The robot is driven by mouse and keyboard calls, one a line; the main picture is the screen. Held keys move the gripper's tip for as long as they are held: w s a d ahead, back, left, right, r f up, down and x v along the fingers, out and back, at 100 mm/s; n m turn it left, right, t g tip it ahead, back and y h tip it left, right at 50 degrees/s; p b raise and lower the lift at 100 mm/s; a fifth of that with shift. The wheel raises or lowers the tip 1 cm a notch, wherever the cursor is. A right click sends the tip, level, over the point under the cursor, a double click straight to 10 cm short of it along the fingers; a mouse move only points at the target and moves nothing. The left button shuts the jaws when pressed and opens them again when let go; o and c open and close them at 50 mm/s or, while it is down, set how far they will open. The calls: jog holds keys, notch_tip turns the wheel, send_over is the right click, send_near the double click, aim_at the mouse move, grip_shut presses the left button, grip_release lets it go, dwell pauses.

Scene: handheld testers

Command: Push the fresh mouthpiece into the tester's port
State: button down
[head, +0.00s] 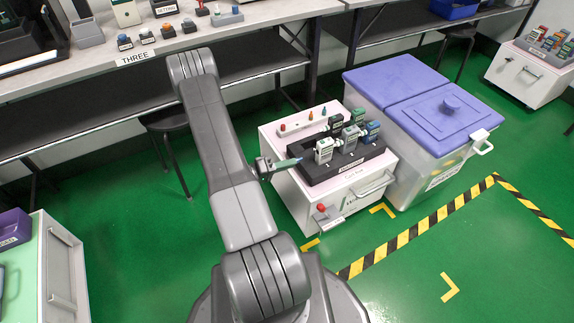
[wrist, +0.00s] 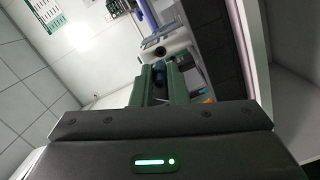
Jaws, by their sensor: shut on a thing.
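My gripper (head: 283,164) reaches over the left side of a white cart, at about the height of the testers. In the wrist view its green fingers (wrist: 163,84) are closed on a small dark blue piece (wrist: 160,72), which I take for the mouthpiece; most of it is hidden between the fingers. A white tester (head: 324,149) stands in a black tray (head: 322,175), just right of the fingertips in the head view. A pale body with a dark spot (wrist: 161,51) lies beyond the fingers in the wrist view. I cannot tell whether the mouthpiece touches a port.
Several other testers, one of them blue (head: 372,128), stand close together in the tray. The white cart (head: 368,211) also carries small coloured pieces at the back. A clear bin with purple lids (head: 410,90) stands right of it. A long bench (head: 190,38) is behind.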

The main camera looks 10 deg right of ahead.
aim_at(298, 160)
jog(key=shift+f+b, duration=0.2)
jog(key=shift+b, duration=0.15)
jog(key=shift+w+r+b+x, duration=0.15)
jog(key=shift+b+x, duration=0.2)
jog(key=shift+x, duration=0.8)
jog(key=shift+w+r+b+x, duration=0.1)
jog(key=shift+b+x, duration=0.2)
jog(key=shift+x, duration=0.8)
jog(key=shift+b, duration=0.9)
jog(key=shift+b+x, duration=0.85)
jog(key=shift+x, duration=0.7)
jog(key=shift+w, duration=0.2)
jog(key=c, duration=1.3)
grip_release()
jog(key=shift+c, duration=0.2)
jog(key=shift+a, duration=0.2)
